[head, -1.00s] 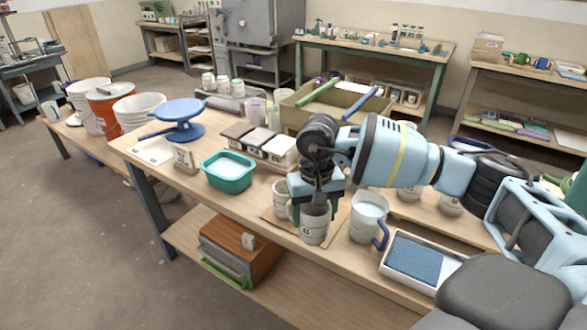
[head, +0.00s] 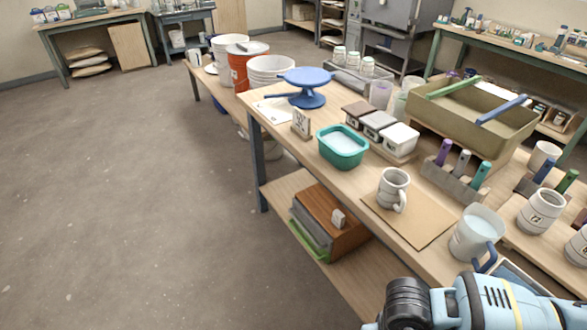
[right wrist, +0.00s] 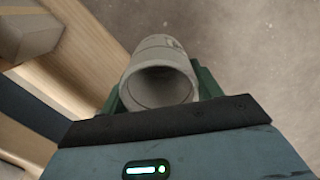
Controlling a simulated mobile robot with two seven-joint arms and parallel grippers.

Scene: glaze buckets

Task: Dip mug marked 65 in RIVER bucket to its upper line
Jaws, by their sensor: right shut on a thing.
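My right gripper (right wrist: 160,90) is shut on a pale grey mug (right wrist: 160,58), seen in the right wrist view between its green fingers. The mug's dark mouth faces the camera; its mark is too unclear to read. In the head view only my right arm shows, at the bottom right; the gripper and held mug are out of frame. On the far left table stand a white bucket (head: 221,50), an orange-red bucket (head: 238,72) and a wider white bucket (head: 268,70). Their names are not readable. My left gripper is not in view.
Another mug (head: 391,186) stands on a brown board (head: 425,222). Beside it are a pitcher (head: 470,240) with a blue handle and a teal tub (head: 343,152). A blue turntable (head: 306,78) stands near the far end. The floor (head: 130,190) at left is clear.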

